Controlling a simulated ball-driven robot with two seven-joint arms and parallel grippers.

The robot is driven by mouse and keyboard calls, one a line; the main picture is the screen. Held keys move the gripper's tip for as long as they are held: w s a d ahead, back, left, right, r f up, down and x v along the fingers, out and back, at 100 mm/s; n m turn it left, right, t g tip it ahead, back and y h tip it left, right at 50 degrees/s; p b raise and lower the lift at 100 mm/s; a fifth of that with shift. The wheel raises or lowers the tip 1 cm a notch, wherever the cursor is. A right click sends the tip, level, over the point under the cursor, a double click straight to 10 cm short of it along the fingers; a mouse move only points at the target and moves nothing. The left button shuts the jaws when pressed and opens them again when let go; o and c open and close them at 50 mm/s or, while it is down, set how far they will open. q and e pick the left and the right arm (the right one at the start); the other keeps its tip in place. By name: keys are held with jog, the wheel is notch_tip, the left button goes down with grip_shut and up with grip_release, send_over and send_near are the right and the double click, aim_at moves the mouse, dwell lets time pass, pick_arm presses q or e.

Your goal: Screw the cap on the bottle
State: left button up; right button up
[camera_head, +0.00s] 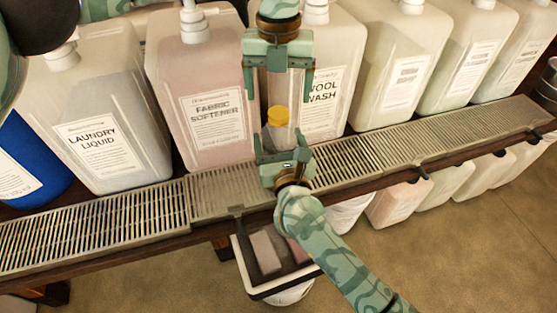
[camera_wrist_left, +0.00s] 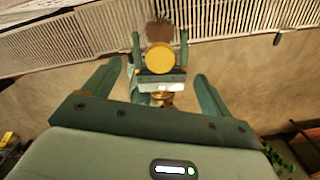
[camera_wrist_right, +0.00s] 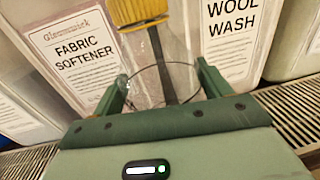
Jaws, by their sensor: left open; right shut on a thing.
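A clear bottle (camera_head: 284,137) with a yellow cap (camera_head: 278,116) at its top stands between the fingers of my right gripper (camera_head: 282,150), which is shut on it. In the right wrist view the ribbed cap (camera_wrist_right: 138,10) is cut by the top edge, over the see-through bottle body (camera_wrist_right: 150,75). My left gripper (camera_head: 279,88) is above the cap, open, fingers pointing down and apart from it. In the left wrist view the round cap top (camera_wrist_left: 160,58) lies beyond the open fingertips. How tightly the cap sits on the bottle cannot be told.
Large jugs stand behind: laundry liquid (camera_head: 85,105), fabric softener (camera_head: 200,85), wool wash (camera_head: 335,85) and several others to the right. A slotted drip tray (camera_head: 110,225) runs along the shelf's front. A bin (camera_head: 240,262) is below. The floor in front is open.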

aim_at(279, 113)
pick_arm(q)
notch_tip(279, 113, up, 12)
dwell(0.6)
pick_arm(e)
jog(key=o, duration=1.9)
notch_tip(279, 113, up, 11)
jog(key=p, duration=1)
pick_arm(q)
notch_tip(279, 113, up, 13)
jog(key=s, duration=0.2)
jog(key=shift+s+t, duration=0.15)
jog(key=shift+t, duration=0.25)
pick_arm(e)
jog(key=shift+f, duration=0.1)
